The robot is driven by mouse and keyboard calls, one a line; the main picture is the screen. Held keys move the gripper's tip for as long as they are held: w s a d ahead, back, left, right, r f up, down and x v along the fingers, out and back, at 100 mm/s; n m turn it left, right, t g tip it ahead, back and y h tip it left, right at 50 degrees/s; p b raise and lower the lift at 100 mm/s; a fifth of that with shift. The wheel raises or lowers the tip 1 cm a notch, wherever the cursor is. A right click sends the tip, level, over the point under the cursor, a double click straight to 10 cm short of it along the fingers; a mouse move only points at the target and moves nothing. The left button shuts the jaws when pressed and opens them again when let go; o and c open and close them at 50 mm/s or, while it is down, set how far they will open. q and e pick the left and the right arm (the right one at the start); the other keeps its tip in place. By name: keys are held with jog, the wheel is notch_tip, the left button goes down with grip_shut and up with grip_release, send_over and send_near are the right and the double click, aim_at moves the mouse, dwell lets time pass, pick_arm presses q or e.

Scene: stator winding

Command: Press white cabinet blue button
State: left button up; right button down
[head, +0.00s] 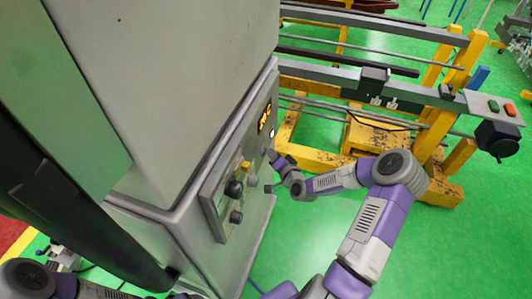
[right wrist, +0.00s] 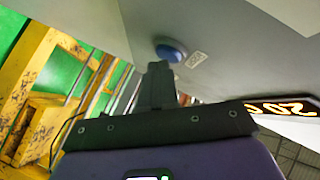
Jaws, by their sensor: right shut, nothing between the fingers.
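The white cabinet (head: 170,90) stands at the left and centre of the head view, with its control face turned to the right. In the right wrist view, the round blue button (right wrist: 171,51) sits on the pale cabinet face, beside a small label. My right gripper (head: 272,155) is at the cabinet face, below the lit display. Its shut, empty fingers (right wrist: 158,70) point at the button, their tips just below it in the picture. I cannot tell whether they touch it. The button is not clear in the head view. My left gripper is not in view.
An orange-lit display (head: 265,118) is on the cabinet face, and it also shows in the right wrist view (right wrist: 284,107). Dark knobs (head: 234,189) are on a lower panel. A yellow frame with grey rails (head: 440,95) stands at the right. Green floor (head: 460,240) is open at lower right.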

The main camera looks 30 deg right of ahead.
jog(key=shift+w+a, duration=0.1)
dwell(0.3)
jog(key=shift+s+d, duration=0.45)
jog(key=shift+s, duration=0.15)
jog(key=s+d, duration=0.1)
jog(key=s, duration=0.1)
jog(key=s+d, duration=0.2)
jog(key=shift+d+p, duration=0.1)
jog(key=shift+p, duration=0.2)
dwell(1.0)
